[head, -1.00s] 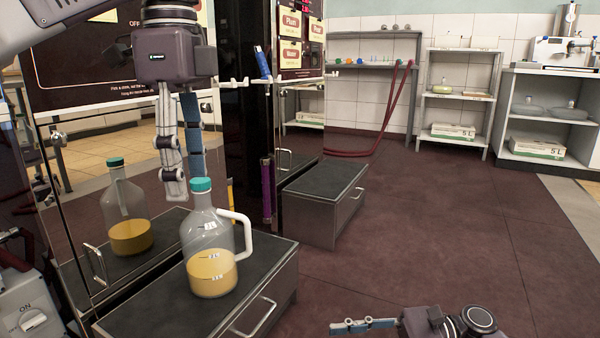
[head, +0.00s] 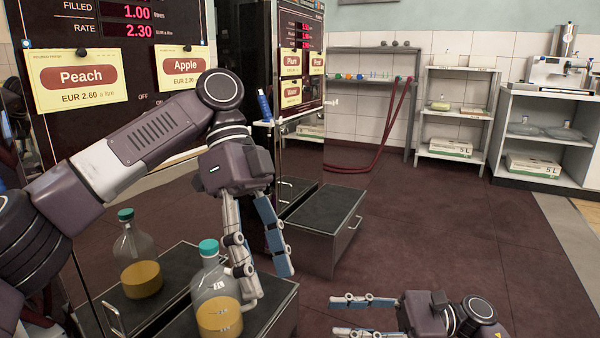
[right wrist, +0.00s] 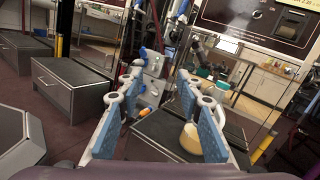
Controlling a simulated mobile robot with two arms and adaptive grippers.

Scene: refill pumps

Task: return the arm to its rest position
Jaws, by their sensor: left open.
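The jug (head: 217,310) has a teal cap, a white handle and yellow-orange liquid low inside. My left gripper (head: 268,284) hangs fingers-down just right of the jug, open and empty. One finger overlaps the jug's handle side in the picture; I cannot tell whether they touch. My right gripper (head: 336,316) is at the bottom, pointing left, fingers apart with nothing between them. In the right wrist view, the jug (right wrist: 191,138) shows partly behind a finger of my open right gripper (right wrist: 162,85).
The dispenser panel (head: 150,60) carries Peach and Apple cards; its mirrored front reflects the jug. A second step (head: 325,220) stands further back. A red hose (head: 388,130) hangs by the rear shelves (head: 455,115). The floor at right is clear.

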